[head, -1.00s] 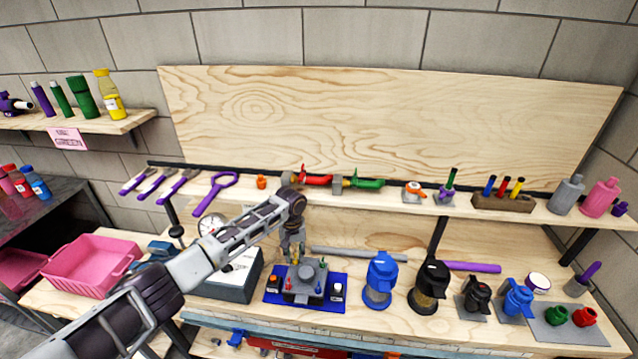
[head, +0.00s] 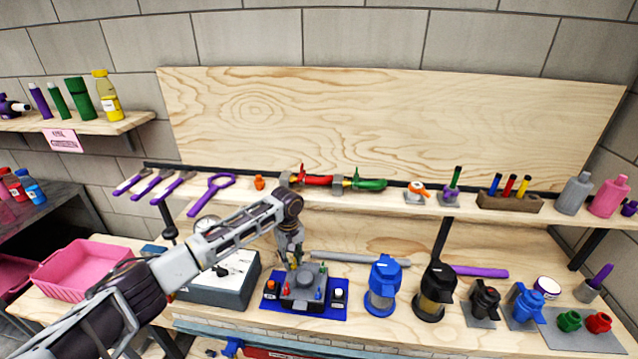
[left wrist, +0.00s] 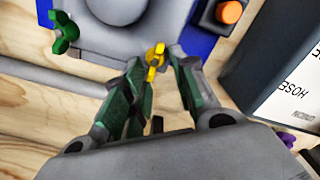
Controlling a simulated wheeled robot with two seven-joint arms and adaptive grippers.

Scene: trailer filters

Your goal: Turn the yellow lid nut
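The yellow lid nut (left wrist: 154,58) is a small wing-shaped piece at the edge of the grey filter housing (left wrist: 122,8) in the left wrist view. My left gripper (left wrist: 156,58) is open, with one green-grey finger on each side of the nut. Narrow gaps seem to show between nut and fingertips; contact is unclear. In the head view my left gripper (head: 291,264) reaches down at the back of the grey housing (head: 303,287), which stands on a blue base (head: 333,312). The yellow nut is hard to make out there. My right gripper is out of view.
A green wing nut (left wrist: 64,32) and an orange knob (left wrist: 229,12) are close to the fingers. A grey box with lettering (left wrist: 285,85) stands beside the base. A grey bar (head: 350,258) lies behind the housing, and a blue filter (head: 382,285) stands to its right.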

